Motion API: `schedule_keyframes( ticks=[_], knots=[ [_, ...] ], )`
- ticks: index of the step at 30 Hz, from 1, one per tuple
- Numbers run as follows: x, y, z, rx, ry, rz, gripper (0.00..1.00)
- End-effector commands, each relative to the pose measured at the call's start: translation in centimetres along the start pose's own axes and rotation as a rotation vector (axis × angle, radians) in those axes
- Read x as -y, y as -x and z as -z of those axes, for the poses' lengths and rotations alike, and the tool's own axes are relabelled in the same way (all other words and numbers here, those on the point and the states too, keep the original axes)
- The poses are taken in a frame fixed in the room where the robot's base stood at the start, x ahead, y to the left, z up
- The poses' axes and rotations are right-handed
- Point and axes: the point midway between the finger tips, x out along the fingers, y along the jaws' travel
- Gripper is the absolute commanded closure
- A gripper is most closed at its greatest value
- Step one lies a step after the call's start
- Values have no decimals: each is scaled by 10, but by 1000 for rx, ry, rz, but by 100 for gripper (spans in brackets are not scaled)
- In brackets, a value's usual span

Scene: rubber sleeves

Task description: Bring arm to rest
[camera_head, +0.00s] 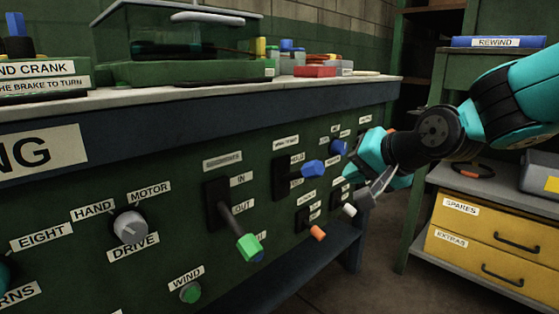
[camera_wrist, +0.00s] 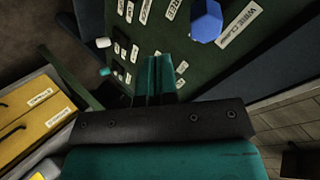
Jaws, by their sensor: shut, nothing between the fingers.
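My arm (camera_head: 435,130) reaches in from the right in the head view. My gripper (camera_head: 372,192) is near the right end of the green control panel (camera_head: 150,265), partly hidden by my own wrist. In the wrist view my gripper (camera_wrist: 155,75) shows its two teal fingers together with nothing between them. A blue lever knob (camera_wrist: 206,20) lies beyond the fingertips, to the right, apart from them. The white-tipped switch (camera_head: 349,210) is close to my gripper in the head view; whether they touch I cannot tell.
The panel carries a green-tipped lever (camera_head: 249,247), a blue-tipped lever (camera_head: 313,168), an orange-tipped switch (camera_head: 317,232) and a grey knob (camera_head: 131,228). Yellow drawers (camera_head: 480,240) stand at the right under a shelf (camera_head: 500,190). Open floor (camera_head: 385,255) lies between panel and drawers.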

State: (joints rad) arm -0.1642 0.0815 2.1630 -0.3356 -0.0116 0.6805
Motion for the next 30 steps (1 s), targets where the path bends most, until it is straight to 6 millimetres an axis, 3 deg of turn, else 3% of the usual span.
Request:
schedule_keyframes(
  ticks=[1,6,11,12,30],
  knots=[
    [12,35,-25,111,112,-36,100],
    [4,119,-116,480,472,-99,100],
    [-12,200,-181,797,768,-75,100],
    [-4,213,-177,824,792,-71,100],
    [144,339,-65,813,778,-76,100]
  ],
)
